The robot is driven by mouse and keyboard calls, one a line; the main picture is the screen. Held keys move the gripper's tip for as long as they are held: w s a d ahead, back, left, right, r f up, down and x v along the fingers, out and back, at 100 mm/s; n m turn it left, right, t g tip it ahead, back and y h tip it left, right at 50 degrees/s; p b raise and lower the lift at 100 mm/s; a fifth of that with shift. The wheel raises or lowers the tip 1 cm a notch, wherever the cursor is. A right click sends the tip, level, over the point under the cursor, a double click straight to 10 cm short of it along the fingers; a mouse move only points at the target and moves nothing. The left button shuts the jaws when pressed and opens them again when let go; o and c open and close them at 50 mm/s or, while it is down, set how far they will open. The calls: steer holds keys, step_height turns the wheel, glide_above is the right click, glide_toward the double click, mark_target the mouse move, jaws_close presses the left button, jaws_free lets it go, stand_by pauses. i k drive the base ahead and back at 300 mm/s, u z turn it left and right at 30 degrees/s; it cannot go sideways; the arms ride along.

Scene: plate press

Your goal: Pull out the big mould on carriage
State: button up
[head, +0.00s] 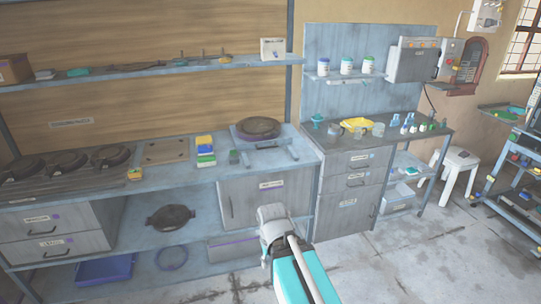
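A large round dark mould (258,126), which looks like the big mould, sits on a low grey metal carriage (290,153) at the right end of the long workbench. A bar-like handle (266,145) shows at the front of the carriage. Small details of the carriage are hard to make out. My arm, teal and grey, rises from the bottom middle of the head view, below and in front of the carriage. My gripper is not visible, and nothing is seen touching the mould or carriage.
Several dark round moulds (62,163) stand on the bench's left side. Coloured boxes (205,150) sit left of the carriage. Another round dark pan (171,216) lies on the lower shelf. A cabinet (346,190) stands to the right.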

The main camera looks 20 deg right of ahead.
mark_target(256, 133)
steer(key=k, duration=0.45)
steer(key=u, duration=0.55)
steer(key=i, duration=1.55)
steer(key=z, duration=0.6)
